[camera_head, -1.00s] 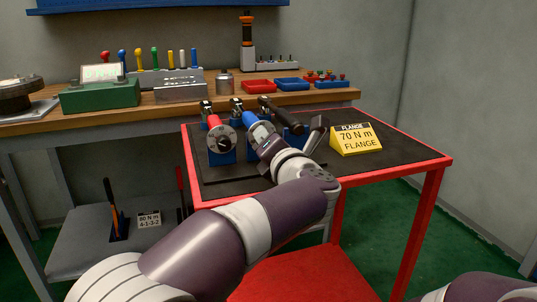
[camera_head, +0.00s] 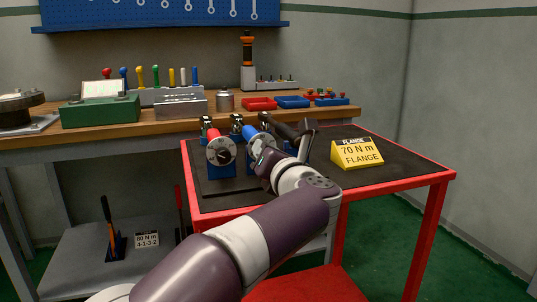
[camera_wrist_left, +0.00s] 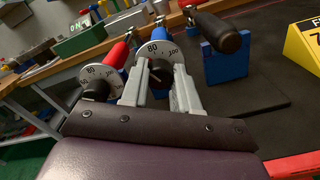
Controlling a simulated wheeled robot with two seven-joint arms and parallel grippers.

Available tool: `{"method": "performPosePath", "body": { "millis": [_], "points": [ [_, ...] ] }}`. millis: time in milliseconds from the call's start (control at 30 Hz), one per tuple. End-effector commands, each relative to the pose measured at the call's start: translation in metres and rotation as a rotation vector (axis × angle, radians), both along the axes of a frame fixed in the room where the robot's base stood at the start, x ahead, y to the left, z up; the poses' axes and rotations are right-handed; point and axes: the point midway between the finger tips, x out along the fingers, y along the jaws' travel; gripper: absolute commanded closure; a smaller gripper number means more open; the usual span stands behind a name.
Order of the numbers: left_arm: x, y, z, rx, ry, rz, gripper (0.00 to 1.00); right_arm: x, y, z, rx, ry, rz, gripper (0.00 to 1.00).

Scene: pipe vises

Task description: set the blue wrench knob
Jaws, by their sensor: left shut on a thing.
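The blue wrench (camera_head: 257,138) lies in a blue stand on the dark-topped red table, with its white dial end facing me. In the left wrist view, its dial (camera_wrist_left: 158,49) shows 80 and 100, and a black knob (camera_wrist_left: 160,72) sits at its centre. My left gripper (camera_wrist_left: 160,82) has its two grey fingers on either side of that knob, shut on it. In the head view my left gripper (camera_head: 266,163) hides most of the blue dial. A yellow sign (camera_head: 357,153) reads FLANGE 70 N m. My right gripper is out of view.
A red wrench (camera_head: 220,149) with a similar dial stands close on the left. A black-handled wrench (camera_wrist_left: 217,33) stands close on the right. The table top (camera_head: 400,165) is bare around the sign. A wooden workbench (camera_head: 160,131) with trays and tools stands behind.

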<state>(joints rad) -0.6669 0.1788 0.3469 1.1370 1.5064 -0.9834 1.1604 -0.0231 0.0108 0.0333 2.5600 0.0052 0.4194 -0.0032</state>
Motion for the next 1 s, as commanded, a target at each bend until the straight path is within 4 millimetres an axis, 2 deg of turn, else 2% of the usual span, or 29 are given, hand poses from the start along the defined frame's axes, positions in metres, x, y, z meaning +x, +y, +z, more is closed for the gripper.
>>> {"method": "performPosePath", "body": {
  "millis": [100,133,200,467,567,667,900,1000],
  "points": [
    [0.000,0.000,-0.001,0.001,0.002,0.000,1.00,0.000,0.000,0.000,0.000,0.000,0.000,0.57],
    [0.000,0.000,-0.001,0.001,0.002,0.000,0.64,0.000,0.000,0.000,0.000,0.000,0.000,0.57],
    [0.000,0.000,-0.001,0.001,0.002,0.000,0.44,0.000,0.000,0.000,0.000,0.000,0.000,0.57],
    [0.000,0.000,0.000,0.001,0.000,0.000,0.44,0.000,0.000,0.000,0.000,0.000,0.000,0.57],
    [-0.008,-0.003,0.001,0.001,0.001,-0.002,0.44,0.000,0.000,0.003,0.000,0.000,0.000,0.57],
    [-0.028,-0.009,0.003,0.001,0.001,-0.003,0.44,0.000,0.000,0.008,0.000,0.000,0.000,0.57],
    [-0.090,-0.030,0.003,0.002,0.001,-0.004,0.44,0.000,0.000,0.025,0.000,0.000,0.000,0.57],
    [-0.108,-0.036,0.002,0.002,0.002,-0.004,0.44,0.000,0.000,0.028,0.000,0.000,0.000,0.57]
  ]
}}
